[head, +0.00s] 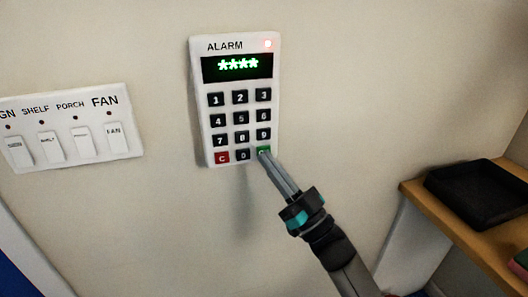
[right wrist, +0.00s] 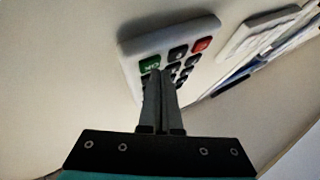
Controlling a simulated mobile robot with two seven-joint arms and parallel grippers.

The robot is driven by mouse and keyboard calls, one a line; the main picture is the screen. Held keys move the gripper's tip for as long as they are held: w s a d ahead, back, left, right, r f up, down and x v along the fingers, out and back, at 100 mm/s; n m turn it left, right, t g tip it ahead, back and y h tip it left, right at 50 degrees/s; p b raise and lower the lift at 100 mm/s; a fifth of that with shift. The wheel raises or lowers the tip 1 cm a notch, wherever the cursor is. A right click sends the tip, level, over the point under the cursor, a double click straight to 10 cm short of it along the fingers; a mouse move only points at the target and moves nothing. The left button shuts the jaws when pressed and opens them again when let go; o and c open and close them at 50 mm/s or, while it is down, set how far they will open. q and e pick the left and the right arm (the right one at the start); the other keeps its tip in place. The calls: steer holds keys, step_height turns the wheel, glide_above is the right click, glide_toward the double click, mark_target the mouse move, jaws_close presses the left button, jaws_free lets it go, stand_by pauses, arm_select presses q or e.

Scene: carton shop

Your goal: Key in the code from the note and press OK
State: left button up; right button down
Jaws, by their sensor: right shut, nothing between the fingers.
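The alarm keypad (head: 237,82) is a white wall panel with black digit keys, a red C key (head: 222,157) and a green OK key (head: 264,151). In the right wrist view the closed fingers (right wrist: 160,75) reach to the keypad (right wrist: 140,45) beside the green key (right wrist: 149,64). I cannot tell whether they touch it. The note is not visible. My left gripper is not in view.
A white switch panel (head: 90,112) with several labelled rocker switches is on the wall left of the keypad. At the right a wooden shelf (head: 425,197) holds a black tray (head: 478,190). The wall around the keypad is bare.

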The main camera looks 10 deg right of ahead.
steer(key=shift+w, duration=0.25)
steer(key=shift+s, duration=0.1)
stand_by(0.5)
steer(key=shift+s+p, duration=0.45)
steer(key=shift+s, duration=0.25)
steer(key=s+p, duration=0.2)
steer(key=s, duration=0.3)
steer(key=shift+d, duration=0.15)
stand_by(0.4)
